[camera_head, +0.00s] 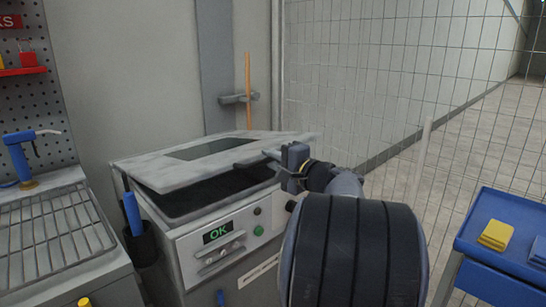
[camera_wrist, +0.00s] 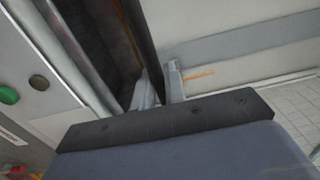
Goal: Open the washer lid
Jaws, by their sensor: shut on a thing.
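The washer (camera_head: 190,258) is a pale grey box with a sloping control panel. Its flat lid (camera_head: 150,175) has a dark window and is tilted partly up, with the dark tub opening (camera_head: 195,197) showing below it. My gripper (camera_head: 268,156) is shut on the lid's edge at the right front side. In the wrist view, one finger (camera_wrist: 146,92) and the other finger (camera_wrist: 175,80) stand on either side of the thin lid edge. The dark interior (camera_wrist: 105,45) shows on the left. The exact contact is too small to tell.
The panel carries a green "OK" display (camera_head: 217,232) and buttons. A dark holder (camera_head: 140,243) with a blue-handled tool is at the washer's left. A wire rack (camera_head: 60,235) stands further left. A blue cart (camera_head: 505,225) is at the right, before a mesh fence (camera_head: 390,70).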

